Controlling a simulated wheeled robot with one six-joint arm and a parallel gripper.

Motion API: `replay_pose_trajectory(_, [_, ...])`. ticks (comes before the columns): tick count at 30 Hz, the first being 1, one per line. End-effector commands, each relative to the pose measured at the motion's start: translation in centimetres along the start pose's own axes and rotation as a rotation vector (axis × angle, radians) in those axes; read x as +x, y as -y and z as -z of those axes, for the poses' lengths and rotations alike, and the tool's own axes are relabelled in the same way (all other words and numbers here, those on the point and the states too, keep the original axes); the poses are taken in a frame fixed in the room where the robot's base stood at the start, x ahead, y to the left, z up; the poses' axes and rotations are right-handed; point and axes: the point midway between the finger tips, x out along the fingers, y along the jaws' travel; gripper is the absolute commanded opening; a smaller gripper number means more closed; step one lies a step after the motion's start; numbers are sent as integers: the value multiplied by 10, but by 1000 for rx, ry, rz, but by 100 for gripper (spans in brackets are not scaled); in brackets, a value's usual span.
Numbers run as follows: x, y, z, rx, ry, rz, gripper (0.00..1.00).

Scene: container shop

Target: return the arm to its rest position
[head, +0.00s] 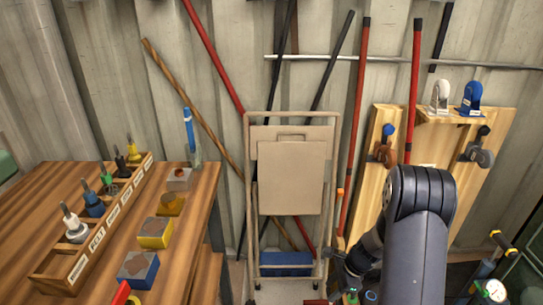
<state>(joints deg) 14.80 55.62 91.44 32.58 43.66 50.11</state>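My arm (421,225) rises from the bottom edge at the right of the head view. It bends at a dark rounded elbow (420,188), and a dark link (366,255) runs down and to the left from there. The arm's far end is a small dark shape low in the picture, beside the folded cart. Its fingers cannot be made out, so I cannot tell whether the gripper is open or shut. I see nothing clearly held.
A wooden bench (200,245) at the left bears a labelled wooden rack (75,267) of tools and several coloured blocks. A beige folded cart (291,178) stands centre. Poles lean on the corrugated wall. A wooden board (420,145) with hooks and a tool cluster (494,290) are right.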

Motion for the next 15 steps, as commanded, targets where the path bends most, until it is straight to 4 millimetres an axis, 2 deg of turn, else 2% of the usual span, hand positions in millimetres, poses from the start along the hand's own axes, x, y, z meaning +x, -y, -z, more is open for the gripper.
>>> replay_pose_trajectory(1, [17, 0, 2, 0, 1, -3, 38])
replay_pose_trajectory(13, [97, 0, 2, 0, -1, -1, 38])
replay_pose_trajectory(15, [89, 2, 1, -94, -2, -34, 38])
